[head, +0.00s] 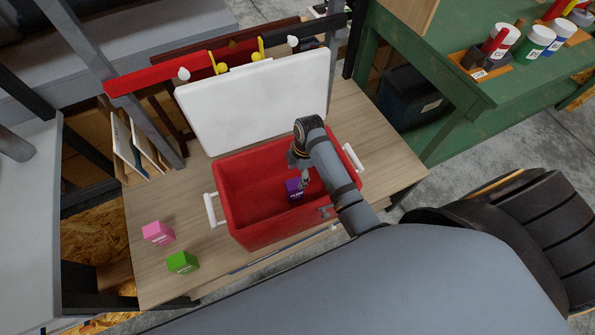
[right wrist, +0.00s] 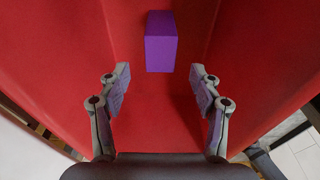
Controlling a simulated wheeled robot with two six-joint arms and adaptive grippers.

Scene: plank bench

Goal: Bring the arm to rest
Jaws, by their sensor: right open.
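My right gripper (head: 303,179) reaches down into the red crate (head: 242,185) on the wooden bench. It is open and empty, as the right wrist view shows with its two fingers (right wrist: 160,92) spread apart. A purple block (head: 293,188) lies in the crate. In the right wrist view the purple block (right wrist: 160,42) is ahead of the fingertips, apart from both. My right arm comes in from the lower right and covers part of the crate's right side. My left gripper is not in view.
A pink block (head: 158,232) and a green block (head: 182,262) sit on the bench (head: 150,285) left of the crate. A white board (head: 255,105) stands behind it. A green table (head: 450,65) with several pots is at the upper right.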

